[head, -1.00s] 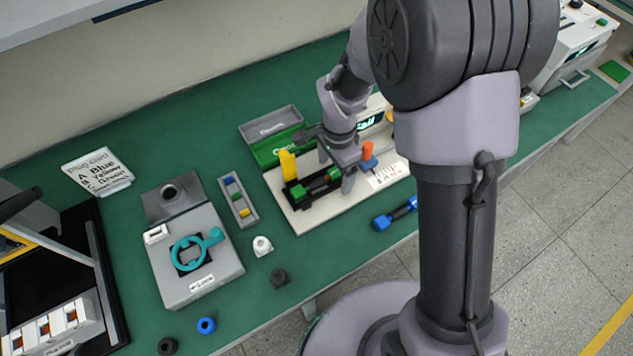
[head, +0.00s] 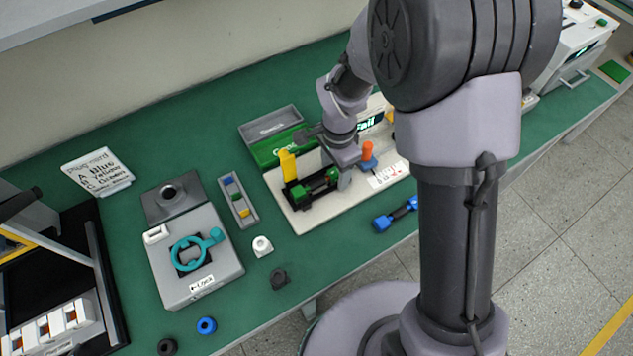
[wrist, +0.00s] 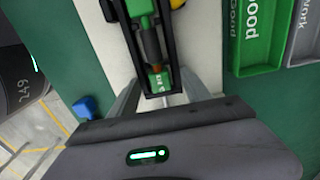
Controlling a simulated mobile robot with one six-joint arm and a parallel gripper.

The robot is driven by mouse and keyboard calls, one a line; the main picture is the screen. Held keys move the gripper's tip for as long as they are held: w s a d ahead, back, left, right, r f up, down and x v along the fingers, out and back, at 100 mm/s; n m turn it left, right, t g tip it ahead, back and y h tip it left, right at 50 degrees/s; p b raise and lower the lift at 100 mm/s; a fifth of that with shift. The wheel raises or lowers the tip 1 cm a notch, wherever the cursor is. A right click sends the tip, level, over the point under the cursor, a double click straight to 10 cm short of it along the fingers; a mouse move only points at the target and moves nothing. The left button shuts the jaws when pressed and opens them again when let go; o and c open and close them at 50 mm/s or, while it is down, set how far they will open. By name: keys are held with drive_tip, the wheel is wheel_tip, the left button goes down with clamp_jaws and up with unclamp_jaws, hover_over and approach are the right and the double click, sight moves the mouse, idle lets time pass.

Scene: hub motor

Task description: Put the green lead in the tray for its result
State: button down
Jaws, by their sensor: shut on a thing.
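The green lead (head: 320,184) lies in the black cradle of a white tester (head: 300,224); it has green ends and a darker middle. In the wrist view the lead (wrist: 150,40) runs away from me, its marked green end nearest. My gripper (head: 343,172) is down over the lead's right end and shut on it, though its fingertips are partly hidden. The tester screen (head: 369,122) reads "Fail". Behind the tester stand a green tray marked "Good" (head: 262,153) and a grey tray (head: 270,122), whose label in the wrist view ends in "work" (wrist: 305,35).
A yellow upright part (head: 287,163) and an orange-topped handle (head: 367,152) rise from the tester close to my gripper. A blue lead (head: 395,215) lies in front. A grey fixture (head: 195,265) and small parts stand left. Green bench is bare at the back left.

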drive_tip(key=shift+r, duration=0.1)
idle(0.3)
drive_tip(key=shift+w+a+r+p, duration=0.1)
drive_tip(key=shift+w+r+p, duration=0.25)
drive_tip(key=shift+r+p, duration=0.3)
drive_tip(key=shift+r, duration=0.4)
drive_tip(key=shift+s+r+p, duration=0.3)
drive_tip(key=shift+r, duration=0.05)
drive_tip(key=shift+w+r+p, duration=0.1)
drive_tip(key=shift+r+p, duration=0.2)
drive_tip(key=shift+p, duration=0.05)
drive_tip(key=shift+r+p, duration=1.15)
drive_tip(key=shift+r, duration=0.55)
